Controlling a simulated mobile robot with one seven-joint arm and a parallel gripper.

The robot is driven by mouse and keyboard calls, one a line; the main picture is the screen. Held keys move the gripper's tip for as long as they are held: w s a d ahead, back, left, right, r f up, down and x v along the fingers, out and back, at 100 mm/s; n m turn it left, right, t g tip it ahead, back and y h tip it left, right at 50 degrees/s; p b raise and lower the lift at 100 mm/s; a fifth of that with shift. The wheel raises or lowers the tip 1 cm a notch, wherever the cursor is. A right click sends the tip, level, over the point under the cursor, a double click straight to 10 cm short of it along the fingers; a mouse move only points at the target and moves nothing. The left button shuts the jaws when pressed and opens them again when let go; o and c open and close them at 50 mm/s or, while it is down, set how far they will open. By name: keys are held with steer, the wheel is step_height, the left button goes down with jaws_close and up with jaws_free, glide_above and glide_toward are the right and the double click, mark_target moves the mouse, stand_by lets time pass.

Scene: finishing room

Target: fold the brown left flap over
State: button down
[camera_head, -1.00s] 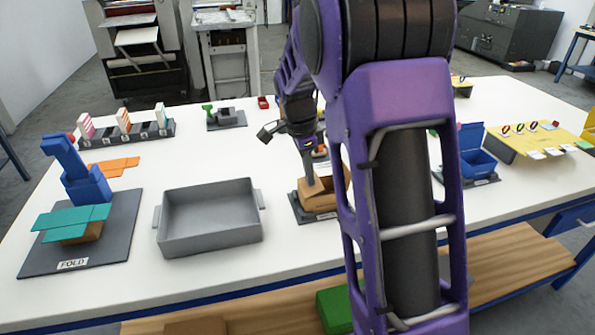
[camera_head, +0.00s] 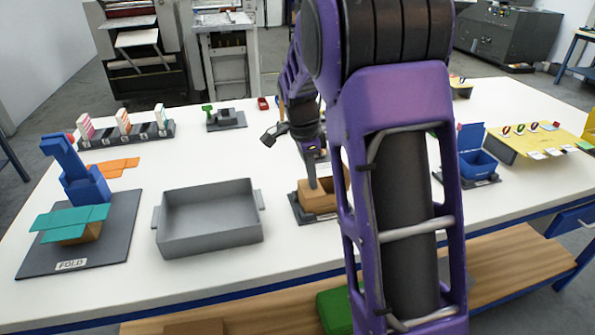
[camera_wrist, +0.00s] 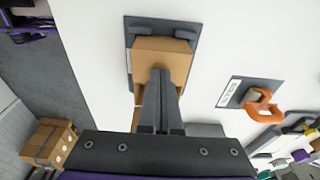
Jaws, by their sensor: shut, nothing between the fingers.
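A brown carton (camera_head: 322,203) stands on a dark base plate on the white table, partly hidden behind my arm in the head view. My gripper (camera_head: 313,187) points down with its fingers shut and empty, at the carton's top. In the wrist view, a brown panel (camera_wrist: 160,52) lies across the carton's top. The shut fingertips (camera_wrist: 160,72) are over this panel; whether they touch it I cannot tell. Another brown piece (camera_wrist: 144,118) shows beside the fingers and is mostly hidden by them. Which panel is the left flap is not clear.
A grey tray (camera_head: 210,242) stands to the left of the carton. Farther left is a FOLD board (camera_head: 115,235) with teal and blue pieces. A blue open box (camera_head: 477,160) is at the right. An orange item (camera_wrist: 262,106) on a labelled plate shows in the wrist view.

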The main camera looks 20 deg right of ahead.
steer(key=shift+r, duration=0.1)
stand_by(0.3)
steer(key=shift+r+p, duration=1.8)
steer(key=shift+r, duration=3.15)
steer(key=shift+w, duration=0.1)
